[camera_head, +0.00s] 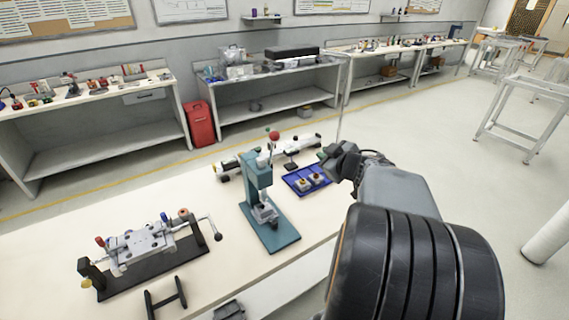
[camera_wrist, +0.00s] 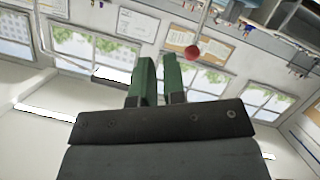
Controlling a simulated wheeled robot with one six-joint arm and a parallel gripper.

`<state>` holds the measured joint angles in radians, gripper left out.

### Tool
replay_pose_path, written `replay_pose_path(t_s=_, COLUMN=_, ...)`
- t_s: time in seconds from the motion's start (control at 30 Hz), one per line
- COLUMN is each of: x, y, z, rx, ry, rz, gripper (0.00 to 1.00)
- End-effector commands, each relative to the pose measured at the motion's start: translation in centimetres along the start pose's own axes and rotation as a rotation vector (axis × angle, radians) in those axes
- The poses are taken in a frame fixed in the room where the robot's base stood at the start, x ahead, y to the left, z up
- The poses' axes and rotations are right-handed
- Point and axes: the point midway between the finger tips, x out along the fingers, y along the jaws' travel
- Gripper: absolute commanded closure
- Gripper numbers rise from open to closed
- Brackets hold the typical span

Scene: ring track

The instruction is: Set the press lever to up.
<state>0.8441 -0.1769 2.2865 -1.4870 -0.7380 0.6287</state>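The teal press (camera_head: 258,185) stands upright on its base plate on the pale bench in the head view. Its lever's red knob (camera_head: 273,135) is above the press head, on a thin rod that rises from it. My gripper (camera_head: 326,154) is to the right of the knob, with empty space between them. In the wrist view a red ball (camera_wrist: 192,52), which looks like the knob on its rod, is just beyond and right of my green fingertips. The fingers (camera_wrist: 160,66) are apart with nothing between them.
A blue tray (camera_head: 296,186) with small parts is right of the press, below my gripper. A grey vise-like fixture (camera_head: 150,243) with a crank is at the left. A long rail-like device (camera_head: 300,147) lies behind the press. Bare bench separates the press and fixture.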

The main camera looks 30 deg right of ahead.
Motion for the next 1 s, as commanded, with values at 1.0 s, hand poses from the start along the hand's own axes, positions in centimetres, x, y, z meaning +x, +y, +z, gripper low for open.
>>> replay_pose_path(t_s=1.0, x=3.2, y=-3.4, z=-5.1, rx=-1.096, ry=0.381, rz=0.072, gripper=1.0)
